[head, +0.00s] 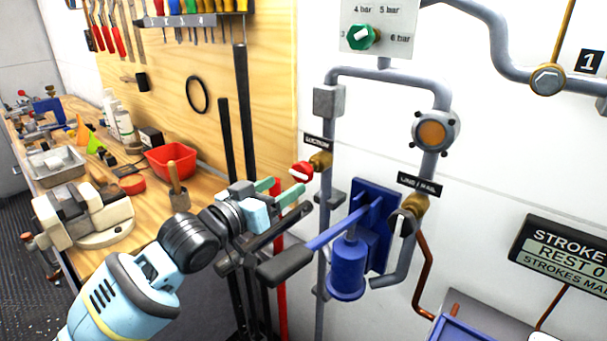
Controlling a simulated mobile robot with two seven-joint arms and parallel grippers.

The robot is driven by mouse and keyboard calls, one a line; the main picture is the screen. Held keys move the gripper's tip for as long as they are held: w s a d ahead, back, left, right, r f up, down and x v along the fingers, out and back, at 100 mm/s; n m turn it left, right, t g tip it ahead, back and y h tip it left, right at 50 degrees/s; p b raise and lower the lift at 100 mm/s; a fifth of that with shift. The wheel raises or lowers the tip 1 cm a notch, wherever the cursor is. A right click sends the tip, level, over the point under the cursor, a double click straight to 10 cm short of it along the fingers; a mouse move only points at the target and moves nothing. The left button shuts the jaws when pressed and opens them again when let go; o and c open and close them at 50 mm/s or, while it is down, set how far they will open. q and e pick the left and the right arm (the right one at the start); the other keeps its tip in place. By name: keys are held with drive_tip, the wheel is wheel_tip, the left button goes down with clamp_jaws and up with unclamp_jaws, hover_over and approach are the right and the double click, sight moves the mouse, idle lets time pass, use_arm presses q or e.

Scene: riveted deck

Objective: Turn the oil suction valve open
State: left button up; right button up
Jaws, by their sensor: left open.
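The suction valve's red handle (301,172) sits on a brass fitting (321,161) on the grey pipe, below a black label reading "SUCTION" (318,142). My left gripper (290,191) is open, just below and left of the red handle in the head view. Its pale teal fingers point toward the pipe, and nothing shows between them. The fingers appear apart from the handle, though the depth gap is hard to judge. My right gripper is not in view.
A second valve (414,207) labelled "LINO / RAIL" is to the right. A green selector knob (363,37) is above. A cluttered wooden workbench (120,240) lies left.

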sight(298, 177)
use_arm(q)
drive_tip(key=shift+x, duration=3.9)
drive_tip(key=c, duration=1)
